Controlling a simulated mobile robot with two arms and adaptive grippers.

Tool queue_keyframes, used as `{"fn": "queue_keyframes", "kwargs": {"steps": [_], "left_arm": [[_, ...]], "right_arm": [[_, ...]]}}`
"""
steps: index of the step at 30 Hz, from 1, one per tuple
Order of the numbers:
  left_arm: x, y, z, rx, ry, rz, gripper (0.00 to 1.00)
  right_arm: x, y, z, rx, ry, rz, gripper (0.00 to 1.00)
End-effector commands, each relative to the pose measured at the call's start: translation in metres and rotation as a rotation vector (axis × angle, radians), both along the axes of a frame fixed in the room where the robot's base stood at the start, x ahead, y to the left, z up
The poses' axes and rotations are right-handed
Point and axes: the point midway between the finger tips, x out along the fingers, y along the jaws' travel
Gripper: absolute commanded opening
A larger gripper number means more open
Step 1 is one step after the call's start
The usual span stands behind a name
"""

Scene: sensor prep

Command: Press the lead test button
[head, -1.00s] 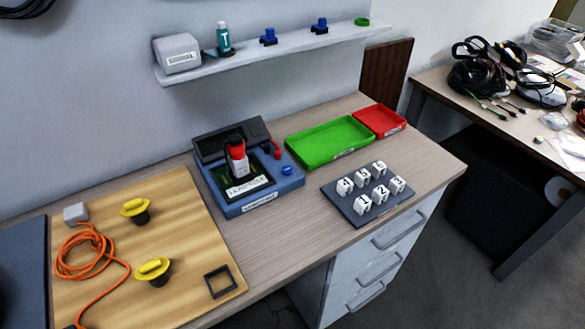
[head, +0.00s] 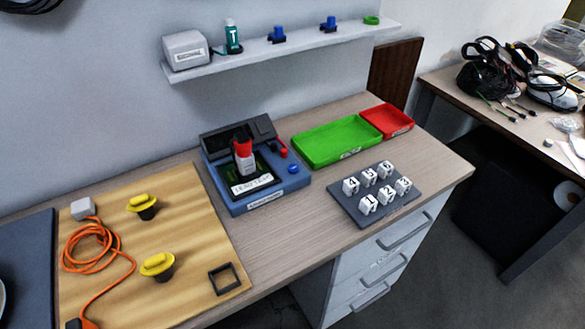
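The blue test device (head: 266,203) stands on the desk near the middle of the head view, with a label on its front edge too small to read surely. A round blue button (head: 293,169) sits on its right side. A red knob or lever (head: 283,152) is at its back right. A white block with a red top (head: 244,157) stands upright in the device, in front of a dark raised lid (head: 236,134). I cannot tell from the labels which part is the lead test button. Neither of my grippers is in view.
A green tray (head: 337,155) and a red tray (head: 410,127) lie right of the device. A dark rack (head: 380,216) holds several numbered white sensors. Left is a wooden board (head: 200,271) with yellow-handled parts and an orange cable (head: 118,263). A shelf (head: 290,46) hangs above.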

Motion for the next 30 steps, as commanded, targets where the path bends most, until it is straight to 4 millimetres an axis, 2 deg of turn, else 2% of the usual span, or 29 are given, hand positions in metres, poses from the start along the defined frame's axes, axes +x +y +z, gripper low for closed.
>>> {"fn": "queue_keyframes", "kwargs": {"steps": [9,30], "left_arm": [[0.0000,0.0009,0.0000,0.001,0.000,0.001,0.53],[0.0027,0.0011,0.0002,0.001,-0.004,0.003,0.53]], "right_arm": [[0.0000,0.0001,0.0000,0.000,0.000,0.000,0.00],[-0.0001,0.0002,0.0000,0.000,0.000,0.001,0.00]]}}
